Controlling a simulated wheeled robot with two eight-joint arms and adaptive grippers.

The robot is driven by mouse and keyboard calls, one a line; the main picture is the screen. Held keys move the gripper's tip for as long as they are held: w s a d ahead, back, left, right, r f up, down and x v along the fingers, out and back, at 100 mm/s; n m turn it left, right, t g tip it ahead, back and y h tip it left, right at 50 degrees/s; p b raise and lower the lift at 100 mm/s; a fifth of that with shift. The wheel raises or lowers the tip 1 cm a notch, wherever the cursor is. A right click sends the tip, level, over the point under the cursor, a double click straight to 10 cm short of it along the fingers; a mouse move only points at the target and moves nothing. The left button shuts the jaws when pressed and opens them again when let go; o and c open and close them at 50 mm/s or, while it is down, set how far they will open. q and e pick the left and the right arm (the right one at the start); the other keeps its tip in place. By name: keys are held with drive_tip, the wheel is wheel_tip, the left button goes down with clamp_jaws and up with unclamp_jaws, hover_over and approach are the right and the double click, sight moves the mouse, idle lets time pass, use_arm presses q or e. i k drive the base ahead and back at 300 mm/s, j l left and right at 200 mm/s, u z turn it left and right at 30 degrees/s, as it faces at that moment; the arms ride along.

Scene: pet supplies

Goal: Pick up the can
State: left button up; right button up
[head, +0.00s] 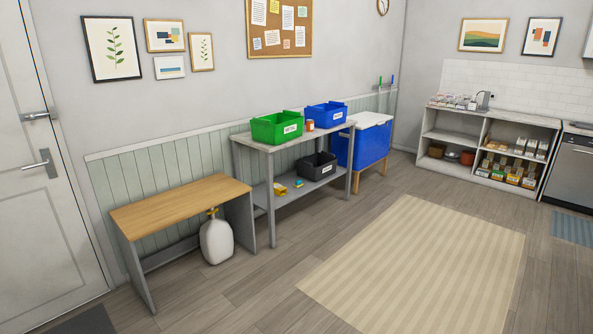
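A small orange-brown can-shaped item (310,125) stands upright on the top of the grey two-tier table (297,141). It stands between a green bin (277,127) and a blue bin (326,115). It is small in the picture, and I cannot read any label on it. Neither of my grippers is in view.
A black bin (318,166) and small yellow items sit on the lower shelf. A wooden-topped bench (180,203) and a white jug (216,241) stand to the left, a blue cooler (371,142) to the right. The striped rug (420,262) and floor before the table are clear.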

sight(309, 124)
drive_tip(key=i+l+z, duration=0.1)
drive_tip(key=i+z, duration=0.15)
drive_tip(key=i, duration=0.35)
drive_tip(key=i+z, duration=0.25)
drive_tip(key=i, duration=0.3)
drive_tip(key=i+j+z, duration=0.1)
drive_tip(key=i+z, duration=0.15)
drive_tip(key=i, duration=0.35)
drive_tip(key=i+j+z, duration=0.3)
drive_tip(key=i, duration=0.3)
drive_tip(key=i+u, duration=0.2)
drive_tip(key=i, duration=0.35)
drive_tip(key=i+l+u, duration=0.2)
drive_tip(key=i, duration=0.35)
drive_tip(key=i+l+u, duration=0.15)
drive_tip(key=i, duration=0.4)
